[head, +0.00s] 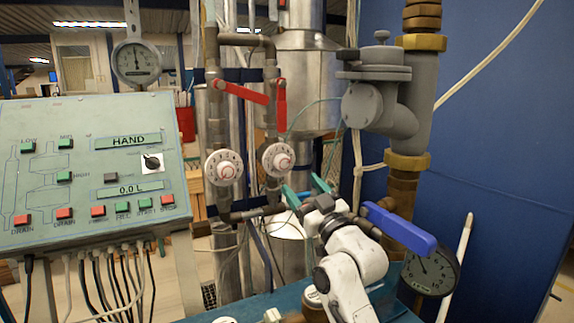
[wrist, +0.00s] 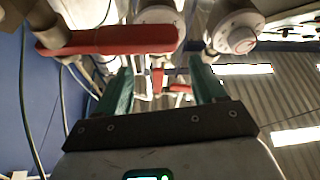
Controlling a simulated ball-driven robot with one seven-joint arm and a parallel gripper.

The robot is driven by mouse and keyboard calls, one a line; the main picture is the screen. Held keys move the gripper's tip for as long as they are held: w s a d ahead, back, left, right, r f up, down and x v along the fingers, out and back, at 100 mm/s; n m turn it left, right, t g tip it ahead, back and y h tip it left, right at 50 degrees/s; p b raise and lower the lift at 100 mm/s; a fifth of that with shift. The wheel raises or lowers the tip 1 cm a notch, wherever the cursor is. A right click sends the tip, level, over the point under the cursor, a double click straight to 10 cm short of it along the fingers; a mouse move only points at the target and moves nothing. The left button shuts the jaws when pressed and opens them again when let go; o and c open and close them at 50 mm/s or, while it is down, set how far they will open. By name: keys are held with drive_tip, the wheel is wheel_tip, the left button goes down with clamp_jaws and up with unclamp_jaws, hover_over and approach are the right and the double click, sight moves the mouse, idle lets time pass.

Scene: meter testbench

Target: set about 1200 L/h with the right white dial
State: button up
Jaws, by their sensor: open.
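The right white dial (head: 278,160) sits on the right vertical pipe, with markings around its rim and a pinkish centre. Its setting is too small to read. My gripper (head: 306,190) has green fingers, is open and empty, and is just below and to the right of that dial, apart from it. In the wrist view my gripper (wrist: 163,82) points past the dials with its fingers spread. A white dial (wrist: 155,14), apparently the right one, is partly cut off at the top there. The left white dial (head: 223,167) also shows in the wrist view (wrist: 237,35).
Two red levers (head: 280,103) sit above the dials. A red handle (wrist: 110,40) crosses close by in the wrist view. A blue lever (head: 400,228) and gauge (head: 431,272) stand right of my arm. The control panel (head: 88,165) at left reads "HAND" and "0,0 L".

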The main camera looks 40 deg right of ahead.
sight(285, 164)
drive_tip(key=p+x, duration=0.2)
drive_tip(key=x, duration=0.6)
drive_tip(key=shift+w+r, duration=0.1)
drive_tip(key=shift+w, duration=0.05)
drive_tip(key=shift+c, duration=0.3)
drive_tip(key=c, duration=1)
drive_tip(key=shift+a+m+h+p, duration=0.15)
drive_tip(key=shift+m+h+p, duration=0.45)
drive_tip(key=shift+m, duration=0.5)
drive_tip(key=shift+m+g+h+p, duration=0.35)
drive_tip(key=shift+m+h, duration=0.25)
drive_tip(key=shift+m, duration=0.7)
drive_tip(key=o, duration=1.1)
drive_tip(key=shift+c, duration=0.2)
